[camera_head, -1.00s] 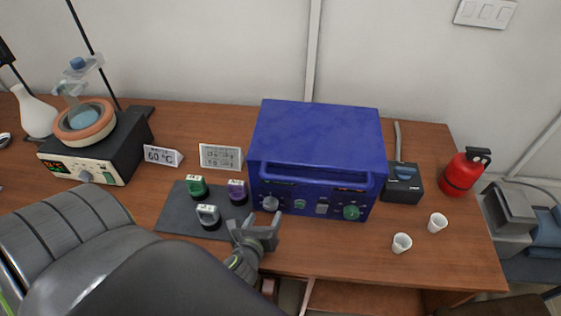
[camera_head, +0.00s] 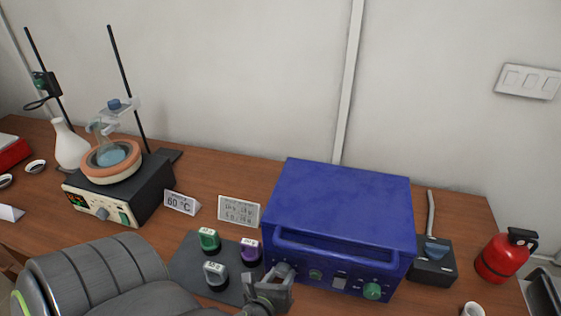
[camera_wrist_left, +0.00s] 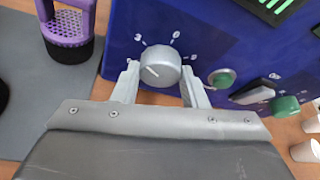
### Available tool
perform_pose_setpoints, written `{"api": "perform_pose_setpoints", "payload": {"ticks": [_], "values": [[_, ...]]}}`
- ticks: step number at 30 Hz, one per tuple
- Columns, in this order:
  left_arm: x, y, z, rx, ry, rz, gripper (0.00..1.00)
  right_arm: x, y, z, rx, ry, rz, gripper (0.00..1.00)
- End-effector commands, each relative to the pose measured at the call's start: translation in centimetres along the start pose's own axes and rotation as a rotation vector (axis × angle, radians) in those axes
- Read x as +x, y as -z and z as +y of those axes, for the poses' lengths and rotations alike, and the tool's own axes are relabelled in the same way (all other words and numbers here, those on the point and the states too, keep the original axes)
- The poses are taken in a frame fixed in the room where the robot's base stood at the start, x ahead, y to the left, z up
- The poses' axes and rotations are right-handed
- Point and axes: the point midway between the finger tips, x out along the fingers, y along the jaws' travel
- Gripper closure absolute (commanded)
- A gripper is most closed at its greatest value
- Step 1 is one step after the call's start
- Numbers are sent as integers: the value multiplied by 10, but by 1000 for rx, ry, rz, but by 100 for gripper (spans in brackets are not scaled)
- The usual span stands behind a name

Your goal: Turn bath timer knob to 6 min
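The grey timer knob (camera_wrist_left: 160,67) is on the front of the blue box (camera_wrist_left: 115,35), with numbers around it, a 3 at upper left among them. A mark on its face sits toward the lower left. My left gripper (camera_wrist_left: 160,72) is open, one finger on each side of the knob. Small gaps seem to show; I cannot tell if either finger touches. In the head view the left gripper (camera_head: 277,281) is at the left end of the blue box's front (camera_head: 340,225) and largely hides the knob. My right gripper is not in view.
Right of the knob are a green button (camera_wrist_left: 221,78), a switch (camera_wrist_left: 253,93) and a green knob (camera_wrist_left: 286,105). A dark mat (camera_head: 190,262) with small coloured-handled items lies left. A heater (camera_head: 110,195) stands far left. A red canister (camera_head: 505,257) stands right.

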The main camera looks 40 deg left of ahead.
Motion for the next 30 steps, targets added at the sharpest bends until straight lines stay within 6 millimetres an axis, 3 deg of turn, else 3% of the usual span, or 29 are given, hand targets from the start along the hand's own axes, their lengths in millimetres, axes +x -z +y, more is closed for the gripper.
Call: {"api": "perform_pose_setpoints", "payload": {"ticks": [3, 14, 30], "values": [[0, 0, 0, 0, 0, 0, 84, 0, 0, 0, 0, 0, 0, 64], [0, -1, -1, 67, -30, 2, 84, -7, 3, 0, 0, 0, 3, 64], [0, 0, -4, 486, -203, 1, 84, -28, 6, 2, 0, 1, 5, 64]]}}
